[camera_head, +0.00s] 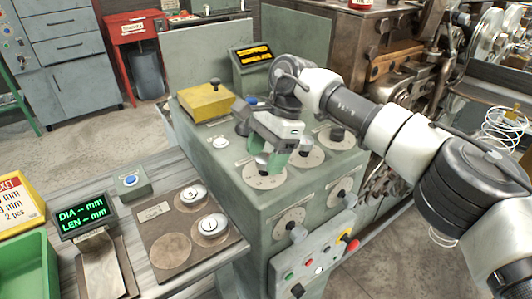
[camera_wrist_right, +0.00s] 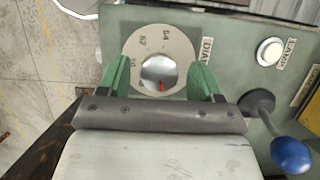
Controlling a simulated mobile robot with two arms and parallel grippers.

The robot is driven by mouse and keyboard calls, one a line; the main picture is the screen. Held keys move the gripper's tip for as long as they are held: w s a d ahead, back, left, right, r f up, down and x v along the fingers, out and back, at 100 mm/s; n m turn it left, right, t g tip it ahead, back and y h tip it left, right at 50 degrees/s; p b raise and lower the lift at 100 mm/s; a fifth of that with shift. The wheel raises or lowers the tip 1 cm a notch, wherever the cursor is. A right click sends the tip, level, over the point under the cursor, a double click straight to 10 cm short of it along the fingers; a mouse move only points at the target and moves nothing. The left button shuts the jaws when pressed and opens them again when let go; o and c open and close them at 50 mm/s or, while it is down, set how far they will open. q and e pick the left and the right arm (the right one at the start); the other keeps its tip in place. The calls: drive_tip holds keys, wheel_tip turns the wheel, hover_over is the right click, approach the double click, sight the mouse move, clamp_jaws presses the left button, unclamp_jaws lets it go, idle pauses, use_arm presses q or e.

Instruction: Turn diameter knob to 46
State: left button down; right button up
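The diameter knob (camera_wrist_right: 158,72) is a round silver knob with a red pointer mark, on a pale dial plate (camera_wrist_right: 182,48) with numbers; 52 and 54 are legible. A label starting "DIA" stands beside the plate. In the head view the dial (camera_head: 265,181) is on the green machine's sloped top, partly behind my right gripper (camera_head: 272,160). In the wrist view the green fingers of my right gripper (camera_wrist_right: 160,78) are open, one on each side of the knob, with gaps between them and it. The red mark points toward the gripper's palm. My left gripper is not in view.
A lever with a blue ball (camera_wrist_right: 291,155) and a white button (camera_wrist_right: 269,52) sit close by the right finger. Other dials, a yellow box (camera_head: 206,102) and a lit display (camera_head: 254,54) crowd the machine top. A green-text display (camera_head: 82,217) stands on the left bench.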

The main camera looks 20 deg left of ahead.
drive_tip(key=v, duration=1)
drive_tip(key=shift+w+r, duration=0.15)
drive_tip(key=shift+r, duration=0.2)
drive_tip(key=shift+d, duration=0.1)
